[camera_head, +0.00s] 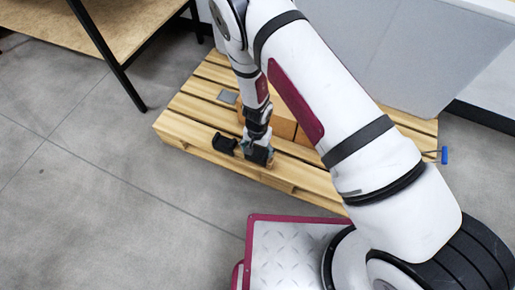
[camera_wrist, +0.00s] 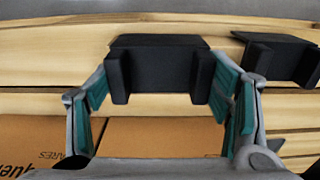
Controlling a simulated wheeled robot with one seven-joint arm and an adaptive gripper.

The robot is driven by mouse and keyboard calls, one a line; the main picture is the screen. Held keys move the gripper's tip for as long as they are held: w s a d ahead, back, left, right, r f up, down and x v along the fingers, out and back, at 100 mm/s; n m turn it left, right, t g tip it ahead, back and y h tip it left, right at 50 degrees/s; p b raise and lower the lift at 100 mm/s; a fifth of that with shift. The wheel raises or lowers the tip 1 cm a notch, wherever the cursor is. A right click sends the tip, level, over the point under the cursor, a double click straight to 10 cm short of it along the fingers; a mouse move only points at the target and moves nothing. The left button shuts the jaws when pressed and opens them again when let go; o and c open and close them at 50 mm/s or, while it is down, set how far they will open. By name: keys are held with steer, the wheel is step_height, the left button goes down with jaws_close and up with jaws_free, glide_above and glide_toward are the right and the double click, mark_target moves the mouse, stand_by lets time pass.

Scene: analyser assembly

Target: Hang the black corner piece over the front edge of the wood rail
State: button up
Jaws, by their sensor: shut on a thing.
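A black corner piece (camera_wrist: 160,68) sits between the teal finger pads of my gripper (camera_wrist: 164,88) in the wrist view. My gripper is shut on it; it also shows, partly hidden, in the head view (camera_head: 259,156). The piece is at the front edge of the pallet's wood rail (camera_head: 310,183), which shows as pale planks in the wrist view (camera_wrist: 50,48). I cannot tell whether it rests on the rail or is just above. A second black corner piece (camera_head: 224,143) is at the front edge to the left, apart from mine; the wrist view shows it at right (camera_wrist: 283,55).
A cardboard box (camera_head: 282,124) stands on the pallet behind my gripper, and the wrist view shows brown cardboard below (camera_wrist: 150,137). A blue-ended item (camera_head: 444,155) is at right.

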steer(key=shift+f+b, duration=0.85)
steer(key=shift+f, duration=0.35)
stand_by(0.5)
steer(key=o, duration=1.2)
steer(key=shift+r, duration=0.1)
steer(key=shift+r+p, duration=2.6)
steer(key=shift+r, duration=0.85)
